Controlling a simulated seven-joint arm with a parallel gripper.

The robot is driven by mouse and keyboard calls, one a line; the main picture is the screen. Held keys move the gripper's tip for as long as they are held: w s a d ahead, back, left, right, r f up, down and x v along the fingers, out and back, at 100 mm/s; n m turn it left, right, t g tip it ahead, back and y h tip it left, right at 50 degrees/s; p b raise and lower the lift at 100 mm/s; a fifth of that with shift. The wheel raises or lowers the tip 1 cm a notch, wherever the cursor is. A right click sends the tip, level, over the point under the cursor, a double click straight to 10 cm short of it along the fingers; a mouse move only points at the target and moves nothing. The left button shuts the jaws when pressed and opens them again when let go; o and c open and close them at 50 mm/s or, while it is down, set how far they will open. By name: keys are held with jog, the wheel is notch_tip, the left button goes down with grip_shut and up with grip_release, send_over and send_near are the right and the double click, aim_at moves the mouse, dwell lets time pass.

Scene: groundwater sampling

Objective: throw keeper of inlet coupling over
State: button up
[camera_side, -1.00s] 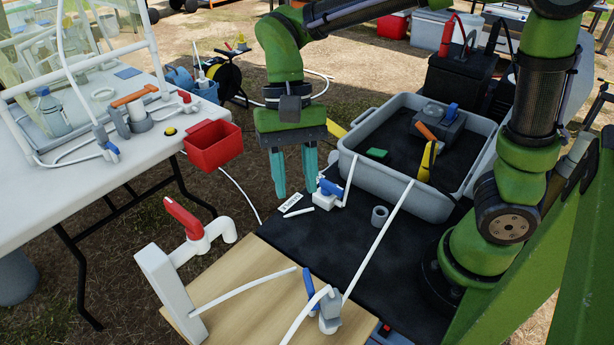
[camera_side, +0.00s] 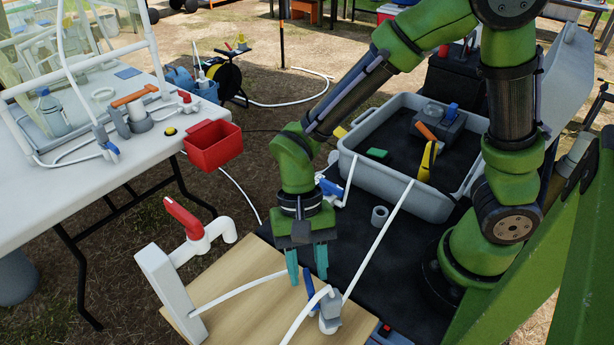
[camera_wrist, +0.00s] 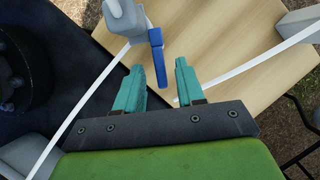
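A grey coupling (camera_side: 330,312) with a blue keeper lever (camera_side: 309,287) sits on the wooden board, with white hose on both sides. In the wrist view the grey coupling body (camera_wrist: 124,20) is at the top, and the blue keeper (camera_wrist: 158,58) sticks out from it towards me. My gripper (camera_side: 308,272) is open and empty, pointing down near the keeper. In the wrist view the keeper's end lies just ahead of and between the teal fingertips (camera_wrist: 158,78), with no contact visible. Whether the fingers straddle it in depth is unclear.
The wooden board (camera_side: 245,268) also carries a white post with a red-handled tap (camera_side: 184,220). A second blue-levered fitting (camera_side: 328,187) lies on the black mat (camera_side: 350,265), partly behind my arm. A grey tub (camera_side: 375,180) stands behind; a white hose crosses to it.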

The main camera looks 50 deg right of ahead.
jog(key=shift+s+a+f, duration=0.15)
jog(key=shift+s+f, duration=0.05)
jog(key=shift+f, duration=0.3)
grip_shut()
